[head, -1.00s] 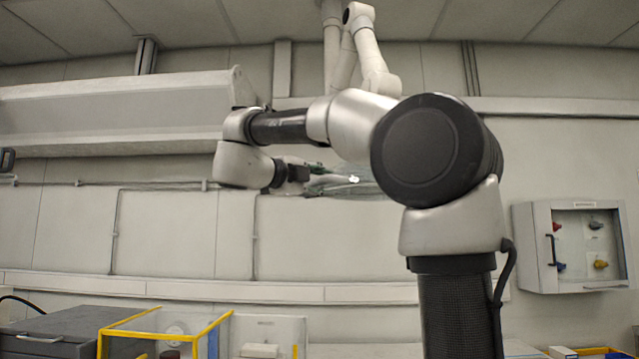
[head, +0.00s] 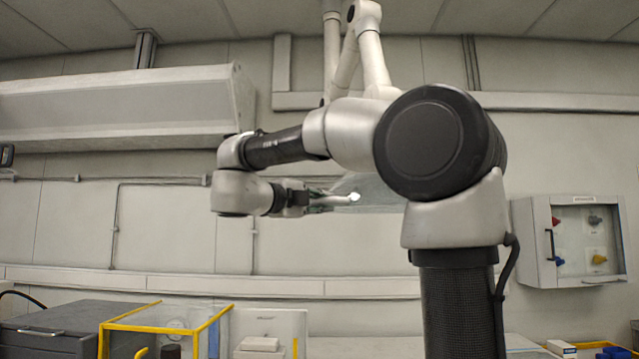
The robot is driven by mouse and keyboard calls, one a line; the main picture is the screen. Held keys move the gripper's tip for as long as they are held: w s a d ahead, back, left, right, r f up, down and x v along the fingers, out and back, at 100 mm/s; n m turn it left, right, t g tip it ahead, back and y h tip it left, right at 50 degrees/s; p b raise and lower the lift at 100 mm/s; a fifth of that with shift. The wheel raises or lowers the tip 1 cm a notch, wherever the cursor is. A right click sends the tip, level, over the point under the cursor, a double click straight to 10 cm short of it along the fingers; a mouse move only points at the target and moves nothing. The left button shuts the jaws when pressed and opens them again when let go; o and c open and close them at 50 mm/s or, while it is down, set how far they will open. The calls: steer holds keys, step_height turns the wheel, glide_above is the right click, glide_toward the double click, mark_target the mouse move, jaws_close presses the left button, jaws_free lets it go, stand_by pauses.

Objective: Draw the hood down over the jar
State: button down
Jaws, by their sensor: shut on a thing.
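The hood (head: 372,194) is a clear, pale cone at the end of a white jointed duct arm (head: 369,60) that hangs from the ceiling. My own arm hides its right part and part of the duct. My gripper (head: 325,200) is at the hood's left side, shut on a pale part of it, with a bright white spot (head: 354,197) close by. The fingers are small and the exact contact is hard to see. The hood is in the air, well above the bench. I cannot make out the jar for certain.
A yellow-edged clear enclosure (head: 131,320) stands low at the left beside a grey case (head: 55,325). A white box (head: 260,344) is right of it. A wall cabinet with coloured knobs (head: 567,242) is at the right. A shelf-like canopy (head: 120,108) juts out at upper left.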

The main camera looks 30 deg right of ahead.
step_height(320, 180, down, 22)
stand_by(0.3)
steer(key=c, duration=1.4)
jaws_free()
steer(key=shift+r, duration=0.1)
steer(key=shift+o, duration=0.2)
steer(key=v, duration=1.2)
